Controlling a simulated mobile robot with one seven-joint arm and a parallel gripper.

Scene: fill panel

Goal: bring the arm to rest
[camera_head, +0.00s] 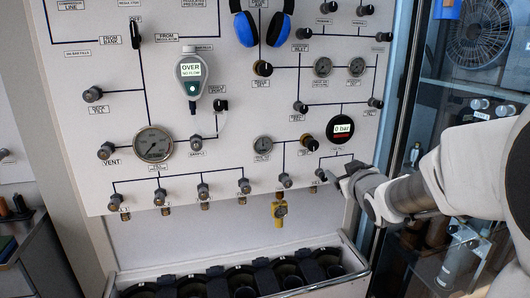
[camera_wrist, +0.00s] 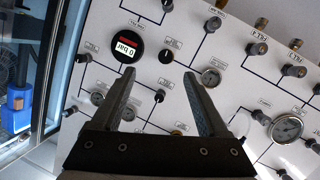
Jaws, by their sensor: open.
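My gripper (camera_head: 335,178) is at the lower right of the fill panel (camera_head: 240,120), close to the rightmost knob of the bottom row. In the wrist view my gripper (camera_wrist: 159,76) is open, with nothing between its fingers. The panel fills most of that view and appears turned round. I cannot tell whether a fingertip touches the knob. My arm (camera_head: 410,192) comes in from the right edge.
A pressure gauge (camera_head: 153,144), a digital display (camera_head: 342,128) and several knobs stick out of the panel. Blue ear defenders (camera_head: 247,29) hang at the top. A rack (camera_head: 355,279) with dark round holders stands below. A glass-fronted cabinet with a fan (camera_head: 480,35) is right.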

